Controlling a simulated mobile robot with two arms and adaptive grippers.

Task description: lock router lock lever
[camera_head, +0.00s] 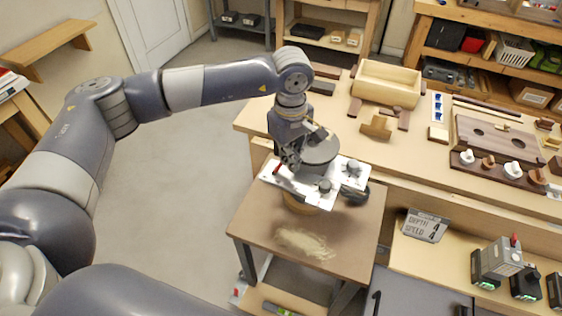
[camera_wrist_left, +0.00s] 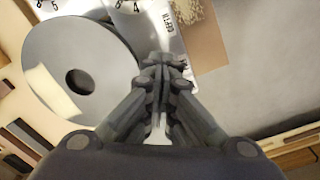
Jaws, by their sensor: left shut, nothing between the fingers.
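The router table (camera_head: 305,182) is a pale metal plate with a round grey disc (camera_head: 321,150) and dark knobs, set on a small wooden stand. A small red-tipped lever (camera_head: 277,168) shows at the plate's left end. My left gripper (camera_head: 291,163) is over the plate beside the disc, close to the red tip; I cannot tell whether they touch. In the left wrist view my left gripper (camera_wrist_left: 165,75) is shut with its fingers together. The disc (camera_wrist_left: 110,75) lies left of the fingers, and the plate (camera_wrist_left: 172,32) with lettering is beyond them. No red lever shows there. My right gripper is out of view.
The long workbench (camera_head: 410,160) stands behind and right, with a wooden box (camera_head: 388,83) and several knobs on it. Sawdust (camera_head: 304,243) lies on the stand's front. A sign (camera_head: 424,225) and small machines (camera_head: 498,260) stand on a right shelf. Open floor lies left.

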